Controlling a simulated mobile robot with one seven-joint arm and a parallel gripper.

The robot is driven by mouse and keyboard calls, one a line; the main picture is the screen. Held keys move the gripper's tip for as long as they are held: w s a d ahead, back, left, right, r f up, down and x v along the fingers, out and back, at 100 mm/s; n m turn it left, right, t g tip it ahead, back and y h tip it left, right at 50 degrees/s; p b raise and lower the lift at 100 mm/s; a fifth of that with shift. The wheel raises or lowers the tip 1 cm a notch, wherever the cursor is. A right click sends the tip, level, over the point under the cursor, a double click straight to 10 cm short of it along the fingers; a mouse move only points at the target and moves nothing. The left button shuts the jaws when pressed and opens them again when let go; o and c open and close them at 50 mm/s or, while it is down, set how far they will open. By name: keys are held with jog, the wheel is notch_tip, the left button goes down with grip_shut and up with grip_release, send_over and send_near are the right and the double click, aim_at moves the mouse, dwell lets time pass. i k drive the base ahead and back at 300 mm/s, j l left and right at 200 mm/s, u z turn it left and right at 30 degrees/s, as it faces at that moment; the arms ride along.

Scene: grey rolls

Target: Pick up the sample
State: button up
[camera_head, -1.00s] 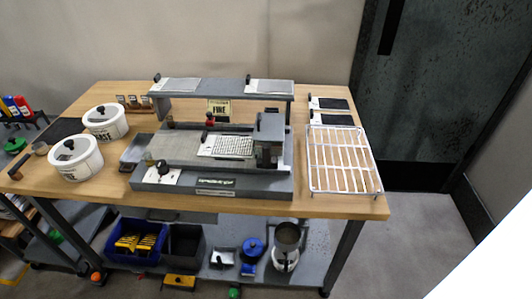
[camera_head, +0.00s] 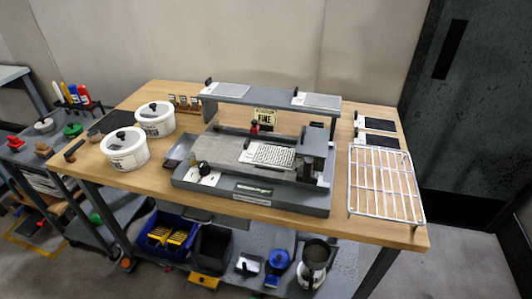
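No thing in view is marked as the sample. The likeliest is a white card with a dark dotted pattern (camera_head: 273,155), lying flat on the bed of a grey bench machine (camera_head: 255,194) in the head view. A dark block on the machine stands at the card's right. Other flat pale pieces lie on the grey shelf (camera_head: 268,94) above: one on the left (camera_head: 226,89) and one on the right (camera_head: 318,100). My gripper is not in view.
The machine stands on a wooden table (camera_head: 390,233). Two white lidded tubs, one at the front (camera_head: 124,158) and one behind (camera_head: 155,127), are at its left. A white wire rack (camera_head: 385,183) is at its right. A lower shelf holds blue and black bins.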

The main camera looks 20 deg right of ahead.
aim_at(282, 158)
jog(key=i, duration=0.85)
